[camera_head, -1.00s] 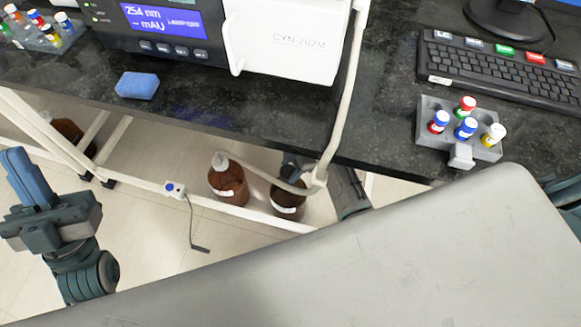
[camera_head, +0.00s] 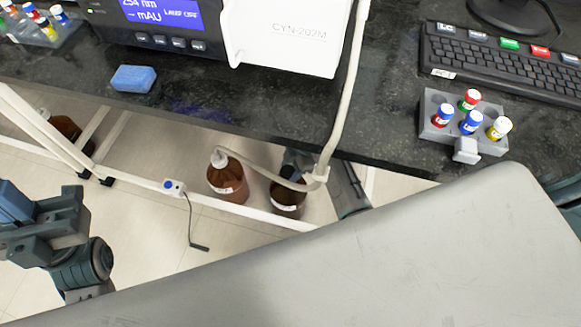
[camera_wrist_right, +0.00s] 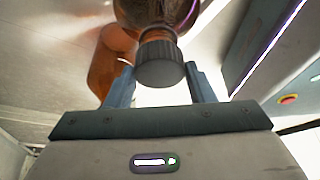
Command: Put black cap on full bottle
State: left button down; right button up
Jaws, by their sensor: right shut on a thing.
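A brown bottle (camera_head: 288,200) stands on the floor under the bench, its top hidden by my right gripper (camera_head: 297,166). In the right wrist view my right gripper (camera_wrist_right: 160,88) is shut on a black ribbed cap (camera_wrist_right: 159,72), with one finger on each side. The cap is in line with the neck of a brown bottle (camera_wrist_right: 158,12) and appears to touch it; whether it is threaded on cannot be told. A second brown bottle (camera_head: 226,180) with a white top and tube stands to the left. My left gripper (camera_head: 25,215) is at the left edge, its fingertips unclear.
A white frame bar (camera_head: 250,214) runs low in front of the bottles. A pale hose (camera_head: 345,110) hangs from the bench. The black bench (camera_head: 200,98) carries a blue sponge (camera_head: 134,79), vial rack (camera_head: 468,150) and keyboard (camera_head: 500,65). Another brown bottle (camera_head: 66,128) stands far left.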

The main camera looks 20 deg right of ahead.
jog(key=shift+p, duration=0.95)
dwell(1.0)
jog(key=shift+f, duration=0.85)
dwell(1.1)
jog(key=o, duration=1)
jog(key=p+v, duration=0.3)
jog(key=v, duration=0.7)
jog(key=shift+d+r, duration=0.2)
jog(key=shift+r, duration=0.15)
